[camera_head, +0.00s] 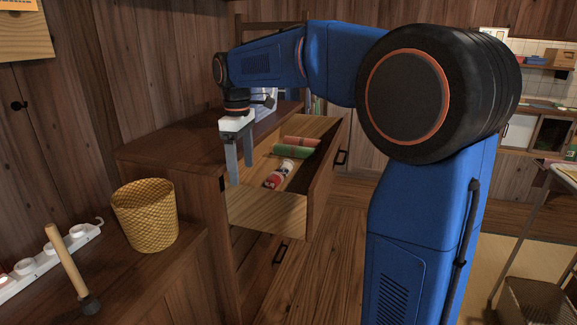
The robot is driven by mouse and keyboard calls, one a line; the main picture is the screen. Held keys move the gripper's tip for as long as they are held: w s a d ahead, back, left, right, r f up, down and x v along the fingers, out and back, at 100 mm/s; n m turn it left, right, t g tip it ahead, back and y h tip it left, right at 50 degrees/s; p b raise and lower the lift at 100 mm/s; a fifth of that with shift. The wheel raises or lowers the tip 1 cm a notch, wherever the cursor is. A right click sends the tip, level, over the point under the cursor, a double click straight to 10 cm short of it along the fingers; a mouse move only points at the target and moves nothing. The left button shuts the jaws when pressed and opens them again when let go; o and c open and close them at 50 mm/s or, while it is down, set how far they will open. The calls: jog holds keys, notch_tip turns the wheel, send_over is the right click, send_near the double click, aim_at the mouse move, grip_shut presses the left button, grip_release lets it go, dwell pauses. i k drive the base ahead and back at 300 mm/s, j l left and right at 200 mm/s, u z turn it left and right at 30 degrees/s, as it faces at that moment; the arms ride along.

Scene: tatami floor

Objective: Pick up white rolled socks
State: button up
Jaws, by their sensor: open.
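A small white and red rolled bundle (279,174) lies in the open drawer (268,211), toward its front. It may be the white rolled socks; its details are too small to be sure. My gripper (241,172) points down at the left side of the drawer, to the left of the bundle and apart from it. Its two fingers are open with nothing between them. Part of the drawer behind the fingers is hidden.
A green roll (293,152) and a reddish roll (302,141) lie deeper in the drawer. A yellow woven basket (146,216) stands on a lower wooden surface at left, near a wooden-handled tool (68,262) and a white rack (45,262).

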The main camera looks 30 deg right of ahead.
aim_at(286, 168)
jog(key=i+l, duration=0.3)
jog(key=l, duration=0.15)
jog(key=i+l, duration=0.3)
jog(key=l, duration=0.15)
jog(key=i+l, duration=0.3)
jog(key=l, duration=0.2)
